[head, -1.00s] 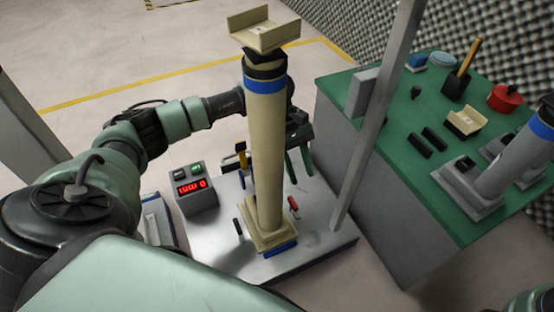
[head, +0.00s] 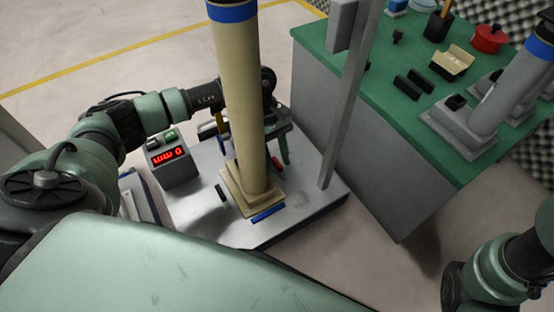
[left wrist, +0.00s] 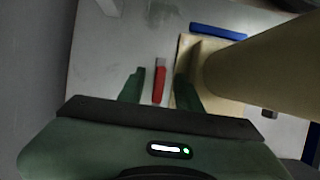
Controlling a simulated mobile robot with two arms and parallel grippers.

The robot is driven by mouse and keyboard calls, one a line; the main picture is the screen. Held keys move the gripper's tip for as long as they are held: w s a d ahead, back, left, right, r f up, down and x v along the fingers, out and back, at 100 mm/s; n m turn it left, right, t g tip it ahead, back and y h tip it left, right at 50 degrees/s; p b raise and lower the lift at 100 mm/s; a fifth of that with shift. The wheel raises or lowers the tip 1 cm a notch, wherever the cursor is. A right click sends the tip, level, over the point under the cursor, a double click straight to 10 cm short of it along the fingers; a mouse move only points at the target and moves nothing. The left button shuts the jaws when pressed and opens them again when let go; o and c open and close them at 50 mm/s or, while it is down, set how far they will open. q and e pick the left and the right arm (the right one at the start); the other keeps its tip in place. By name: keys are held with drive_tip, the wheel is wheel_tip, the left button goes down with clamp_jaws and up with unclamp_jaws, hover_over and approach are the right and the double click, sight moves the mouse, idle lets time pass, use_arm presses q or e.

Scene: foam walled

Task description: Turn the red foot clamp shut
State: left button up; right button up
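The red foot clamp (head: 277,163) is a small red bar on the plate, right of the column's square foot. In the left wrist view the red clamp (left wrist: 159,84) has a pale end and points away from my wrist. My left gripper (head: 278,151) is behind the column, which hides part of it. In the left wrist view its two green fingers (left wrist: 159,75) stand apart, one on each side of the clamp, with gaps visible. I cannot tell how far above the plate they are. The beige column (head: 245,110) stands upright on its foot (head: 236,192).
A blue clamp (head: 269,213), a black clamp (head: 221,193) and a yellow handle (head: 221,124) surround the foot. A box with a red display (head: 170,160) stands on the plate's left. A grey post (head: 345,110) rises at right, before a green-topped bench (head: 410,115).

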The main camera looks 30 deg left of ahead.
use_arm(q)
clamp_jaws()
drive_tip(key=shift+m, duration=0.4)
drive_tip(key=m+g+y+b, duration=0.1)
drive_tip(key=m, duration=0.2)
drive_tip(key=shift+w+b, duration=0.1)
drive_tip(key=shift+b, duration=0.25)
drive_tip(key=m+y+b, duration=0.1)
drive_tip(key=m, duration=0.2)
drive_tip(key=shift+m+g, duration=0.3)
drive_tip(key=m+y+b, duration=0.1)
drive_tip(key=m+y, duration=0.1)
drive_tip(key=m, duration=0.2)
drive_tip(key=shift+m, duration=0.3)
drive_tip(key=shift+m+y, duration=0.9)
drive_tip(key=shift+m, duration=1.2)
